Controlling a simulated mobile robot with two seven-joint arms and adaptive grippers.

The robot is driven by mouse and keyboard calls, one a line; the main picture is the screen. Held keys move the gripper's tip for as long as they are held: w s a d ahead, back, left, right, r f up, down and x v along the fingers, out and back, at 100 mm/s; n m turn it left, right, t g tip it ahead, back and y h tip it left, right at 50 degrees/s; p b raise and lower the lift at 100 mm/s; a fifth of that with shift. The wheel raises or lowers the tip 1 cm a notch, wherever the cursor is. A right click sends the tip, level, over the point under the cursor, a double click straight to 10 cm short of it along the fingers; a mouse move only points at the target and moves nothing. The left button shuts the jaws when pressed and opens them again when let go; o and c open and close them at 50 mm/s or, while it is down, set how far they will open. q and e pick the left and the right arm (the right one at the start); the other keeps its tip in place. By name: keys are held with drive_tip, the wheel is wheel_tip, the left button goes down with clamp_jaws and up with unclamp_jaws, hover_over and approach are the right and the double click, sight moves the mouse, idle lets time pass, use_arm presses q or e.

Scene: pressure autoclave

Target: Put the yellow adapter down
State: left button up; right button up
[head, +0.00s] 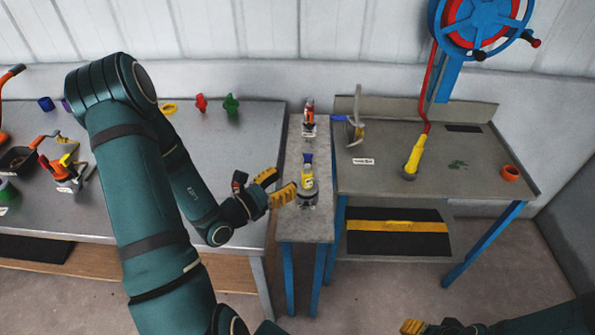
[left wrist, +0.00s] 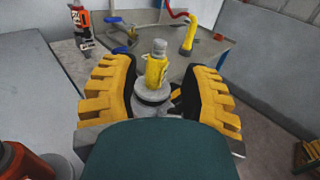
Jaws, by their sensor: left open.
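The yellow adapter (head: 307,174) stands upright on a dark and grey round base on the narrow grey table (head: 290,225). In the left wrist view the yellow adapter (left wrist: 156,72) has a grey top and shows between and just past my spread fingers. My left gripper (head: 279,187) is open and comes at it from the left, with its yellow fingertips close to the base. I cannot tell whether they touch it. Part of my right gripper (head: 412,326) shows at the bottom edge of the head view; its jaws are mostly cut off.
A red-and-black tool (head: 309,118) stands behind on the narrow table. The right table holds a yellow nozzle (head: 414,157) on a red hose and an orange ring (head: 510,173). The left table holds an orange tool (head: 62,174), a red piece (head: 201,103) and a green piece (head: 231,104).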

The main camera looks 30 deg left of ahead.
use_arm(q)
drive_tip(key=shift+v, duration=1.65)
